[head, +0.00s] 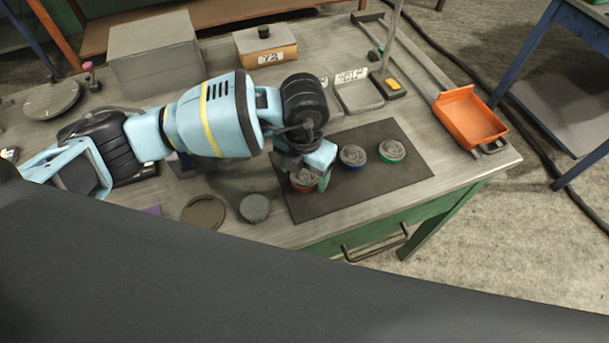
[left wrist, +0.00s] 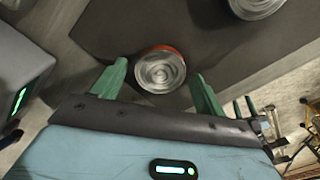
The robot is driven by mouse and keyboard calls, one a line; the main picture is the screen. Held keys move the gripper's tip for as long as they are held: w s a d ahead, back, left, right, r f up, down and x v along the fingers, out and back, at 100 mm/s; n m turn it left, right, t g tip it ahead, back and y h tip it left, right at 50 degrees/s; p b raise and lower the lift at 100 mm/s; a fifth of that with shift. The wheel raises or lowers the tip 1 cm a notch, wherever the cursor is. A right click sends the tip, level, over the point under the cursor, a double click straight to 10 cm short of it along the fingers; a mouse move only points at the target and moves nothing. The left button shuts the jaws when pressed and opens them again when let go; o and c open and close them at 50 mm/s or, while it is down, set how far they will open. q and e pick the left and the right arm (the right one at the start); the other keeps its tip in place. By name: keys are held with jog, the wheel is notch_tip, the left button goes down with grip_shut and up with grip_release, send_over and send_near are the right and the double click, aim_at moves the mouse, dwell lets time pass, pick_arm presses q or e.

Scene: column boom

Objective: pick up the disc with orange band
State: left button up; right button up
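The disc with orange band (head: 303,182) is on the dark mat, partly hidden by my left gripper in the head view. In the left wrist view this disc (left wrist: 160,70) shows a round metallic top with orange along its far edge. My left gripper (left wrist: 158,85) is open, its two green fingers on either side of the disc with a gap at each side. In the head view the left gripper (head: 318,176) is right over the disc. I cannot tell how far down the fingertips are. My right gripper is not in view.
A blue-banded disc (head: 352,156) and a green-banded disc (head: 392,151) are to the right on the mat (head: 375,182). A grey round piece (head: 255,208) lies left of the mat. An orange tray (head: 470,118) is at the table's right end.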

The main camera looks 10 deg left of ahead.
aim_at(308, 178)
pick_arm(q)
jog(key=c, duration=1.1)
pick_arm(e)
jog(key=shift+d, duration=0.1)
pick_arm(q)
jog(key=shift+r, duration=0.1)
